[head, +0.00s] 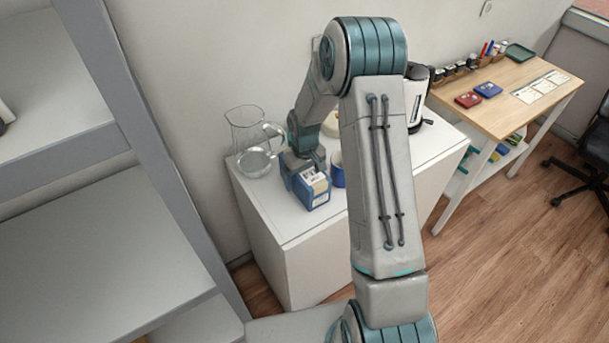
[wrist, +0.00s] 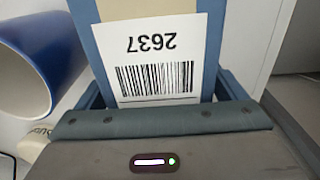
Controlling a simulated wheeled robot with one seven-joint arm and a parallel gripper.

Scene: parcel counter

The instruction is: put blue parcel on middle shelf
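The blue parcel (head: 316,195) is a box with a pale top and a white label, at the front of the white counter. In the wrist view the blue parcel (wrist: 211,50) shows its barcode label, reading 2637 upside down. My gripper (head: 303,172) is at the parcel, with one finger against each side and no clear gap; it is shut on it. I cannot tell whether the parcel's underside touches the counter. A grey shelf unit stands at the left; its middle shelf (head: 100,260) looks bare, above a lower board.
A glass jug (head: 252,150) stands left of the parcel on the white counter (head: 275,215). The shelf unit's grey upright (head: 165,160) stands between shelf and counter.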

